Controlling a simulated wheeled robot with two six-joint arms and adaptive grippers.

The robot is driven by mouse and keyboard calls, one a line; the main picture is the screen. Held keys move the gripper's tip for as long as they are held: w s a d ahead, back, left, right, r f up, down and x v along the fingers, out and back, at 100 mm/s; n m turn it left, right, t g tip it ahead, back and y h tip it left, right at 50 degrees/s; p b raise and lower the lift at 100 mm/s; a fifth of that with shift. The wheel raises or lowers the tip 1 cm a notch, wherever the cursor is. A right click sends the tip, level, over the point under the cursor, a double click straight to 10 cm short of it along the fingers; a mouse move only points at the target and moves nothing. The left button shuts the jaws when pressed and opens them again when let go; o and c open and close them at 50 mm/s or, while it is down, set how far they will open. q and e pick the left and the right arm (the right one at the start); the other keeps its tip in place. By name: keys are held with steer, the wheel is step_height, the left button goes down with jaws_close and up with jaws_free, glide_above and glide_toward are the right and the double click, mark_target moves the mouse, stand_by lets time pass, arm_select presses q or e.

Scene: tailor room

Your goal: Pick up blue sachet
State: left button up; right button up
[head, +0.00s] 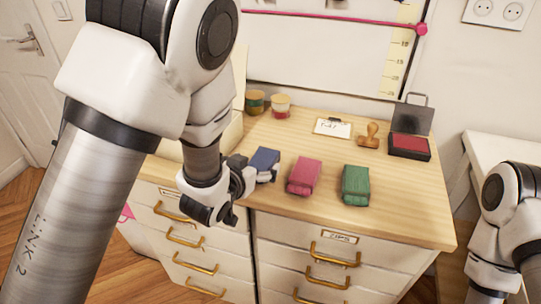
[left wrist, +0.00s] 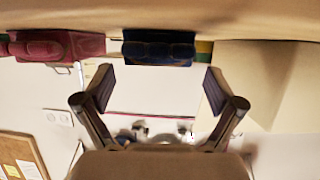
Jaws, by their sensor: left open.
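The blue sachet (head: 265,160) lies on the wooden top of the drawer cabinet, left of a pink sachet (head: 304,176) and a green sachet (head: 356,185). My left gripper (head: 246,180) is at the cabinet's front edge, close to the blue sachet and partly covering it in the head view. In the left wrist view, which is upside down, the blue sachet (left wrist: 158,48) stands ahead of the gap between the open, empty fingers (left wrist: 160,92). The pink sachet (left wrist: 58,46) is to its left there. Of my right arm only links show at the right edge; its gripper is out of view.
Two small tins (head: 280,105), a clipboard (head: 333,127), a wooden stamp (head: 369,135) and an open red ink pad (head: 408,145) stand behind the sachets. The cabinet top (head: 420,210) is clear at the front right. Gold drawer handles (head: 334,256) stick out of the front.

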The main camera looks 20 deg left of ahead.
mark_target(259, 164)
arm_select(q)
steer(key=shift+w+a+f, duration=0.1)
steer(key=shift+w+f, duration=0.2)
steer(key=shift+d+f, duration=0.1)
steer(key=shift+d, duration=0.25)
steer(key=x, duration=0.3)
steer(key=shift+f+p, duration=0.2)
steer(key=shift+p, duration=0.1)
steer(key=shift+w+f, duration=0.2)
steer(key=shift+w, duration=0.1)
steer(key=shift+s+a+r, duration=0.1)
steer(key=shift+s+r, duration=0.1)
steer(key=shift+r, duration=0.05)
steer(key=c, duration=0.3)
steer(key=shift+s, duration=0.1)
steer(key=c, duration=0.7)
steer(key=shift+c, duration=1.2)
arm_select(e)
steer(key=shift+s+d+r, duration=0.1)
steer(key=shift+s+r, duration=0.4)
